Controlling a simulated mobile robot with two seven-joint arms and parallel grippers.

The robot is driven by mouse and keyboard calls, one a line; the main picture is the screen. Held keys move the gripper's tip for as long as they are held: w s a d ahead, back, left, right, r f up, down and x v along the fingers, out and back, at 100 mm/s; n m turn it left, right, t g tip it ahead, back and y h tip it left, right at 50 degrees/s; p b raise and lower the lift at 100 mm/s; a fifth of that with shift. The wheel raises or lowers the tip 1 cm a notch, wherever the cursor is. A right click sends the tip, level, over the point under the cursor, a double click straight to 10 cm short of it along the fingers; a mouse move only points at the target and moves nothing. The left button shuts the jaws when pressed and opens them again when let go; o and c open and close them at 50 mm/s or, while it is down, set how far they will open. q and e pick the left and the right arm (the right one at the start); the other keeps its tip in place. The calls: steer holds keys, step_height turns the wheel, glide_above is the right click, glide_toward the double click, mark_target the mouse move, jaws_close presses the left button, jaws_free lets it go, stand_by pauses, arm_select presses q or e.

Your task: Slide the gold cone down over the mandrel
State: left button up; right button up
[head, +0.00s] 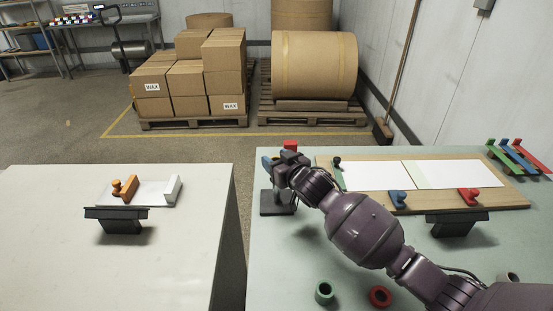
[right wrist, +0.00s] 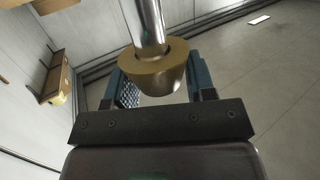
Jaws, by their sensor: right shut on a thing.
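The gold cone (right wrist: 158,78) is in the right wrist view, between the two blue fingers of my right gripper (right wrist: 157,88). The gripper is shut on it. The shiny silver mandrel (right wrist: 146,22) runs into the hole in the cone's wide end, so the cone is around the rod. How far the rod goes through is hidden inside the cone. In the head view my right gripper (head: 272,163) is over a black stand (head: 277,203) near the left edge of the green table, and its wrist hides the cone and mandrel. My left gripper is not in view.
A wooden board (head: 410,201) with white sheets, a blue handle (head: 398,198) and a red handle (head: 468,196) lies right of the stand. A green ring (head: 324,291) and a red ring (head: 380,296) sit near the front. A gap separates the white table (head: 170,250) at left.

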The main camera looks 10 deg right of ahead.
steer(key=shift+f+b, duration=0.45)
steer(key=shift+f, duration=0.6)
steer(key=o, duration=1)
steer(key=v, duration=1.1)
steer(key=shift+a+p, duration=0.1)
steer(key=shift+p, duration=0.25)
